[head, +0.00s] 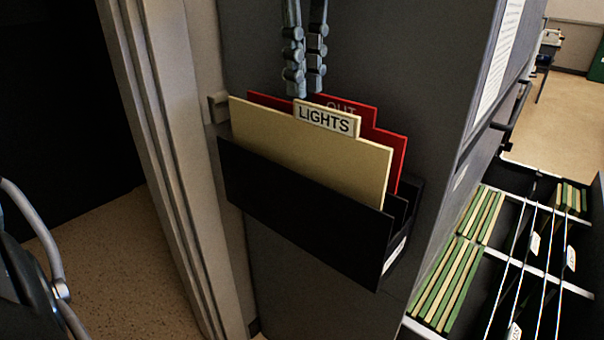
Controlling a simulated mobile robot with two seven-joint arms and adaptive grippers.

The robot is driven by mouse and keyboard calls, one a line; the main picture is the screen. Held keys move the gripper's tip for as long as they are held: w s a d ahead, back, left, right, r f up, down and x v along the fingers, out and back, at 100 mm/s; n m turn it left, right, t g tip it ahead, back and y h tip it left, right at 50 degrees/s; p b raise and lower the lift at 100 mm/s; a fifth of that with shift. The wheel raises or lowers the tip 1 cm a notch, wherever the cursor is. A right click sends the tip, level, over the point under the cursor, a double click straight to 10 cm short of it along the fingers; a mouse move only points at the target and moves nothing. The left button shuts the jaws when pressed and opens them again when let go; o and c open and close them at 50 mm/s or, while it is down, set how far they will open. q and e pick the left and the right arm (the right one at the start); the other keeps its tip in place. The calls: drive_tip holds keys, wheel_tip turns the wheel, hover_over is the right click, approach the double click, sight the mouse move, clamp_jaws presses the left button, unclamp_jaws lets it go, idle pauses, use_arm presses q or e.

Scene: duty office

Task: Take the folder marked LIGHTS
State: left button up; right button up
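The cream folder marked LIGHTS (290,148) stands upright in the front slot of a black rack (300,215) fixed to the side of a grey cabinet. Its raised tab faces me, and its lower part is hidden by the rack's front wall. A red folder marked OUT (393,150) stands just behind it, mostly covered. My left gripper (305,82) hangs from the top edge of the picture, fingers pointing down, above and behind the LIGHTS tab. A narrow gap shows between its fingers, and it holds nothing. My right gripper is out of view.
The grey cabinet (395,60) rises behind the rack. A pale door frame (165,130) stands close on the left. An open drawer (535,240) with green and cream hanging files juts out at the lower right. A dark object with a grey curved bar (45,245) is at lower left.

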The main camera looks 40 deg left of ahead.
sight(304, 120)
use_arm(q)
wheel_tip(304, 120, down, 6)
drive_tip(key=shift+w+a+r, duration=0.1)
clamp_jaws()
idle(0.5)
